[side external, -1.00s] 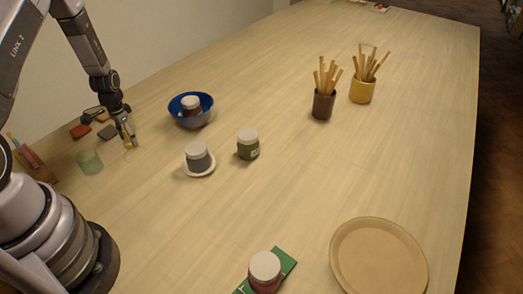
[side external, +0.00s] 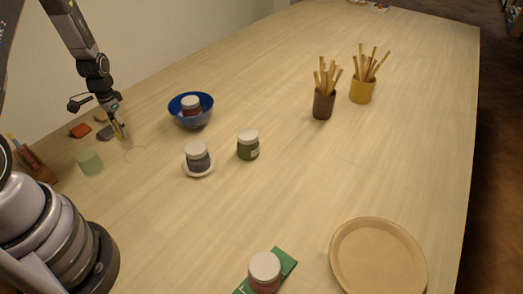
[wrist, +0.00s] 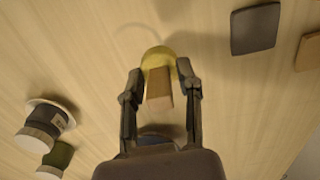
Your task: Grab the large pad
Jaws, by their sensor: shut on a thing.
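My gripper (side external: 121,132) is shut on a small wooden-handled thing (side external: 122,130) with a rounded yellow end. In the wrist view the gripper (wrist: 160,88) has its fingers on either side of the tan block-shaped handle (wrist: 159,90). The yellow end (wrist: 158,55) lies beyond the fingertips. A dark grey pad (side external: 105,133) lies flat on the table beside the gripper; it also shows in the wrist view (wrist: 255,29), apart from the fingers. An orange-red pad (side external: 80,130) lies farther left. I cannot tell which pad is largest.
A greenish cup (side external: 89,161) stands left. A blue bowl (side external: 204,113) holds a jar.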

